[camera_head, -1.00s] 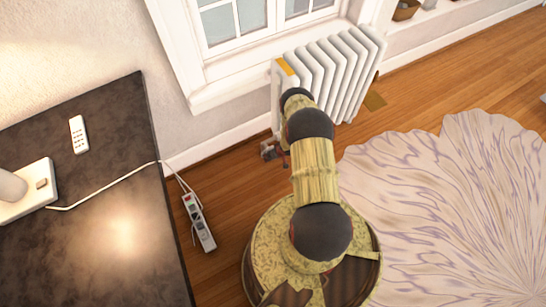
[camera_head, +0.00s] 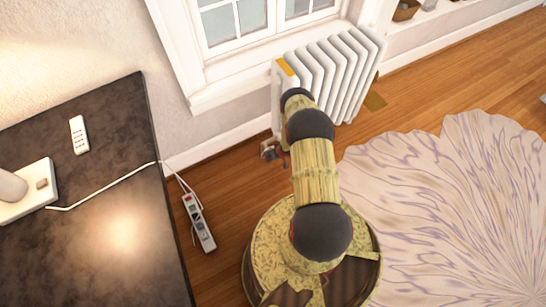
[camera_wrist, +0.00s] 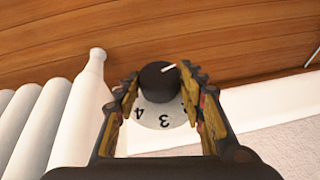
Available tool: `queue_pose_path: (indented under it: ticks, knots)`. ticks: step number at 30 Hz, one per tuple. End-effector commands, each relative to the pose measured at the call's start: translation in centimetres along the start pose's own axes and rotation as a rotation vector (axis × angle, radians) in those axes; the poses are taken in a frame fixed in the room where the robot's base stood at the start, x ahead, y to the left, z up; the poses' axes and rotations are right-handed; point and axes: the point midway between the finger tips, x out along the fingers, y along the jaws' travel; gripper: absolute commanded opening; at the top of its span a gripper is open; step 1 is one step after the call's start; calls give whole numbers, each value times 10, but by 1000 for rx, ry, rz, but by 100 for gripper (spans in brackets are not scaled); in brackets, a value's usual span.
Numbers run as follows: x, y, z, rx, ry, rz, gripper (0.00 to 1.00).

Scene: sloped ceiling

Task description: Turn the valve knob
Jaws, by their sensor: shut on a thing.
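The valve knob (camera_wrist: 158,84) is black and round, with a white pointer line toward its upper right in the wrist view. It sits above a pale dial (camera_wrist: 163,117) marked with 2, 3 and 4. My gripper (camera_wrist: 162,78) is shut on the knob, with one jagged finger on each side of it. In the head view my gripper (camera_head: 270,152) is small and low by the near left end of the white radiator (camera_head: 335,70). I cannot make out the knob in the head view.
A dark table (camera_head: 95,215) at the left carries a white remote (camera_head: 78,134). A power strip (camera_head: 199,222) lies on the wood floor beside it. A pale rug (camera_head: 450,210) covers the floor at the right. A window (camera_head: 235,20) is behind the radiator.

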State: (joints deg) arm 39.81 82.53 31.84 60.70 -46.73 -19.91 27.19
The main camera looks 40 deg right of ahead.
Motion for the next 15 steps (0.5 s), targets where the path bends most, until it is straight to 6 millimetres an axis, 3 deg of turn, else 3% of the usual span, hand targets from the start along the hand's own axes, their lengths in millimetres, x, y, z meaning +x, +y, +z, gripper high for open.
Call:
queue_pose_path:
  ticks: [15]
  knots:
    - [0, 7, 0, 67, -13, -145, 14]
